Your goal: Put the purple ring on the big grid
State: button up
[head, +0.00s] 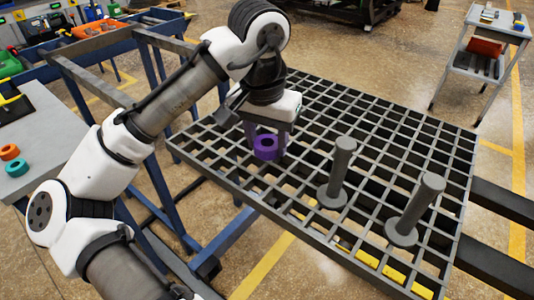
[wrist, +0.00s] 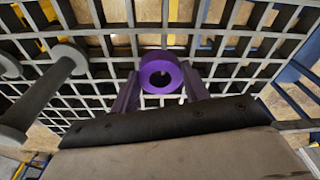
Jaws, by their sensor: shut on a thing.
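The purple ring (head: 266,147) is between the fingers of my gripper (head: 268,136), over the left part of the big grid (head: 352,113). In the wrist view the purple ring (wrist: 160,74) sits between the two fingertips of my gripper (wrist: 162,86), with its hole facing the camera. My gripper is shut on the ring. The big grid (wrist: 110,74) spreads out behind the ring in the wrist view. I cannot tell whether the ring touches the bars or hangs just above them.
Two grey posts with round bases, one nearer the middle (head: 338,172) and one at the right (head: 418,208), stand on the grid. An orange ring (head: 9,152) and a teal ring (head: 17,168) lie on a grey table at the left. The grid's far part is clear.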

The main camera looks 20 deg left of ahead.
aim_at(268, 167)
jog(key=shift+f, duration=1.95)
jog(key=shift+f, duration=0.1)
jog(key=o, duration=1.2)
jog(key=shift+c, duration=0.2)
notch_tip(268, 167, up, 12)
jog(key=s, duration=0.1)
jog(key=shift+s, duration=0.25)
jog(key=shift+a, duration=0.1)
